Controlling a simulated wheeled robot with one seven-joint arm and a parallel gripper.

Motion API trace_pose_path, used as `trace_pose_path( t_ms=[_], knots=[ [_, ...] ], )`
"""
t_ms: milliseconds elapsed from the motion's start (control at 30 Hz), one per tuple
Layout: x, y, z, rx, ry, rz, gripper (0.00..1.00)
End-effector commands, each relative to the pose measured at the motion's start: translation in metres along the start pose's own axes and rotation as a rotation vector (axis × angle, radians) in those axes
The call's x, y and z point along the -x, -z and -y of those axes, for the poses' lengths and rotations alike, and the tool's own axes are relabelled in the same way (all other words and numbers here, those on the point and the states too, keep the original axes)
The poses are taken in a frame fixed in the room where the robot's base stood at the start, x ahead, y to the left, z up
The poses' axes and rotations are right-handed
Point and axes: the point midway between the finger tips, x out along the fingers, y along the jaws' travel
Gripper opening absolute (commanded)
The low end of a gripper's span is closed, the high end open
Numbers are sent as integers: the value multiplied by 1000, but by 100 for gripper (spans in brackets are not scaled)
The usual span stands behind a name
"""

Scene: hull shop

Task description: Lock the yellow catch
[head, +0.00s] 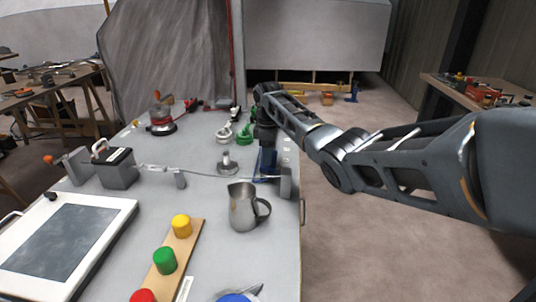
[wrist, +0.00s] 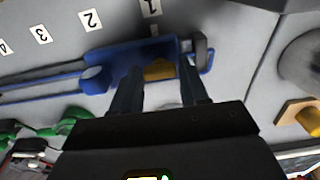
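In the wrist view a yellow-orange piece (wrist: 159,70) shows between my fingers, set against a long blue part (wrist: 125,58). It may be the yellow catch, but most of it is hidden and I cannot tell its position. My gripper (wrist: 162,88) is open, with one finger on each side of the yellow piece. I cannot tell whether the fingers touch it. In the head view my gripper (head: 266,142) points down at the blue part (head: 265,164) near the right edge of the grey bench (head: 205,165). The yellow piece does not show clearly there.
Green (head: 244,134) and white (head: 224,134) clamps stand left of my gripper. A metal jug (head: 243,207) stands in front. A wooden strip (head: 190,246) bears red, green and yellow knobs. Number labels (wrist: 90,20) line the bench by the blue part. A grey box (head: 117,170) stands left.

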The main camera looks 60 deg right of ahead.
Motion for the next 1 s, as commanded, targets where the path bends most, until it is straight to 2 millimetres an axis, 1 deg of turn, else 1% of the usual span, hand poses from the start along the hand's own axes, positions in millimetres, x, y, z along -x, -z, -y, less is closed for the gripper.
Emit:
trace_pose_path(
  t_ms=[33, 67, 333, 667, 867, 1000],
  knots=[
    [0, 0, 0, 0, 0, 0, 39],
    [0, 0, 0, 0, 0, 0, 36],
    [0, 0, 0, 0, 0, 0, 10],
    [1, 0, 0, -46, 1, 1, 10],
    [2, 1, 1, -160, 3, 0, 10],
    [2, 1, 1, -279, 3, -1, 10]
  ],
)
